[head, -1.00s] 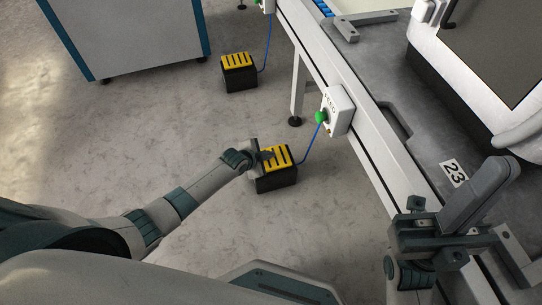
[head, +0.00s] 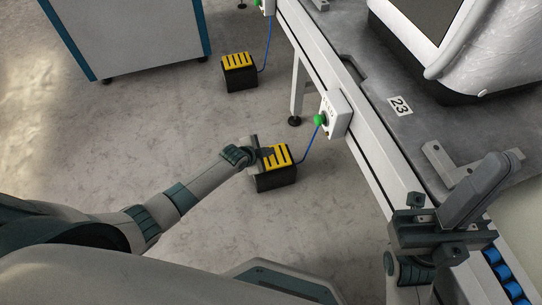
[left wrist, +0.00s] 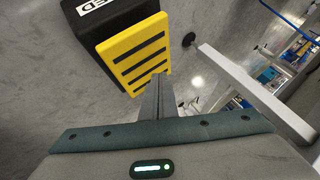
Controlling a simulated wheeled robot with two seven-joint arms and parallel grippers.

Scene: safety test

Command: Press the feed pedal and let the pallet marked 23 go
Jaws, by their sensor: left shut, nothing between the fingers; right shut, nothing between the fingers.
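The feed pedal (head: 281,155) has a yellow, black-striped top on a black base and stands on the floor at the middle of the head view. My left gripper (head: 266,153) is shut and empty, its fingertips at the pedal's top. In the left wrist view the fingers (left wrist: 158,88) overlap the lower edge of the yellow plate (left wrist: 135,55); I cannot tell how far it is pressed. The grey pallet marked 23 (head: 375,85) lies on the conveyor at upper right, bearing a large white wrapped load (head: 465,60). My right gripper (head: 490,176) is shut and empty above the conveyor's near part.
A white control box (head: 338,113) with a green button (head: 319,119) sits on the conveyor rail, joined by a blue cable to the pedal. A second yellow pedal (head: 238,61) stands farther back. Blue rollers (head: 505,274) show at lower right. A cabinet (head: 125,35) stands at upper left.

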